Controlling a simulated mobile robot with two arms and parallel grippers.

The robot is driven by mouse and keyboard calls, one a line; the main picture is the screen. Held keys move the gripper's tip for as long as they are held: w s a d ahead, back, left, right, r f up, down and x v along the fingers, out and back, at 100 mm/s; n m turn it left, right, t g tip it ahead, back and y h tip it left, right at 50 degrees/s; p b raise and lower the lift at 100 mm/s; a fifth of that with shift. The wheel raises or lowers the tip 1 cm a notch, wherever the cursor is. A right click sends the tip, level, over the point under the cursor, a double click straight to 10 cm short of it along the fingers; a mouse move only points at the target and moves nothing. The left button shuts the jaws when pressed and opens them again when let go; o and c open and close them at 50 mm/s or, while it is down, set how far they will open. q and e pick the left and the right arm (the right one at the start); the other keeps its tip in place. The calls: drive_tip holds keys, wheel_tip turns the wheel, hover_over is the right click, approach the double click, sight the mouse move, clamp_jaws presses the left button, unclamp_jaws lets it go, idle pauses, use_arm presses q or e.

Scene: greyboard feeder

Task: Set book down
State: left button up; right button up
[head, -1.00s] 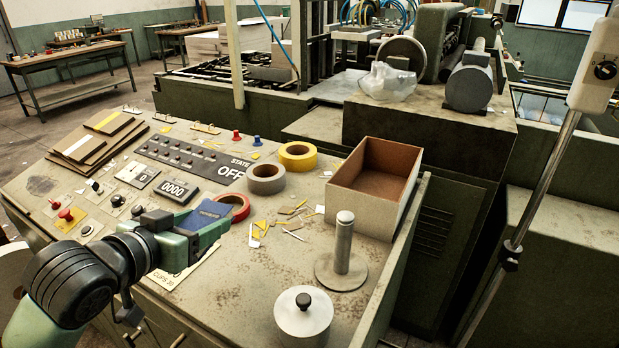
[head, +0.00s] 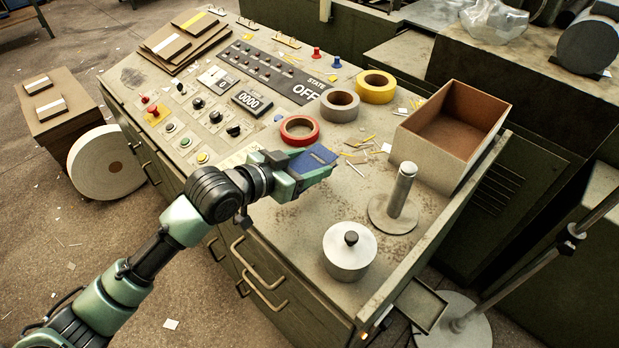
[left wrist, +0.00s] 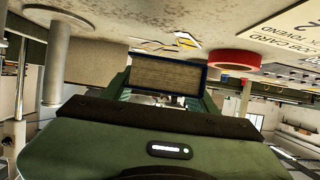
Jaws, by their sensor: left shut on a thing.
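A small dark blue book (head: 312,161) is held by my left gripper (head: 308,170), over the worn top of the control desk. In the left wrist view the book (left wrist: 168,75) shows its page edge between the green fingers, and that picture is upside down. The red tape roll (head: 299,130) lies just behind the book. The desk top (head: 290,225) is bare in front of the gripper. I cannot tell whether the book touches the desk. My right gripper is in neither view.
A grey tape roll (head: 340,106) and a yellow one (head: 376,87) lie behind. An open cardboard box (head: 455,125), an upright metal post (head: 401,190) and a lidded metal pot (head: 349,252) stand to the right. Paper scraps (head: 362,148) lie near the book.

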sight(308, 190)
use_arm(q)
drive_tip(key=shift+f, duration=2.8)
drive_tip(key=shift+f, duration=0.1)
drive_tip(key=o, duration=1.5)
drive_tip(key=b+v, duration=0.1)
drive_tip(key=v, duration=1)
drive_tip(key=shift+s+a, duration=0.2)
drive_tip(key=shift+a, duration=0.05)
drive_tip(key=shift+s+a+r, duration=0.15)
drive_tip(key=shift+s+r, duration=0.05)
drive_tip(key=shift+r, duration=0.05)
drive_tip(key=shift+f, duration=0.1)
